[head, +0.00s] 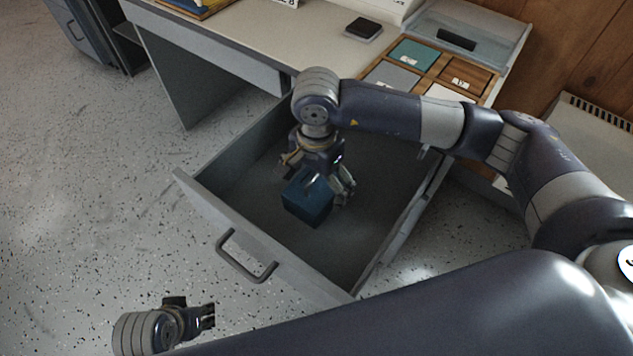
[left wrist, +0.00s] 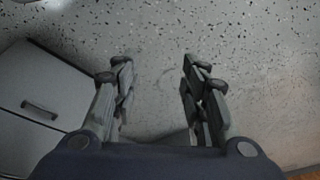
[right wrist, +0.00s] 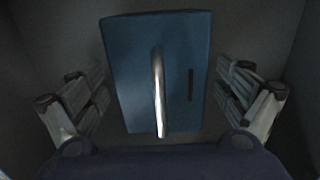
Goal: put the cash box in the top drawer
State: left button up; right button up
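The cash box (head: 308,205) is a blue box inside the pulled-out top drawer (head: 205,196). In the right wrist view the cash box (right wrist: 135,75) shows its lid, a pale handle and a dark slot. My right gripper (head: 318,180) reaches down into the drawer over the box. In the right wrist view its fingers (right wrist: 160,88) are spread, one on each side of the box, with gaps showing. The box appears to rest on the drawer floor. My left gripper (head: 192,318) is low in front of the drawer; its fingers (left wrist: 155,68) are open and empty.
The desk top (head: 240,24) stands behind the drawer, with a wooden organiser (head: 425,68), a clear tray (head: 470,32) and a small dark device (head: 363,29). The drawer's handle (head: 246,258) juts from its front. Speckled floor is free at left.

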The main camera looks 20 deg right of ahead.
jog(key=shift+r, duration=0.1)
pick_arm(q)
notch_tip(320, 180, down, 6)
jog(key=p, duration=0.1)
jog(key=shift+p, duration=0.35)
pick_arm(e)
notch_tip(320, 180, up, 12)
jog(key=shift+r, duration=0.1)
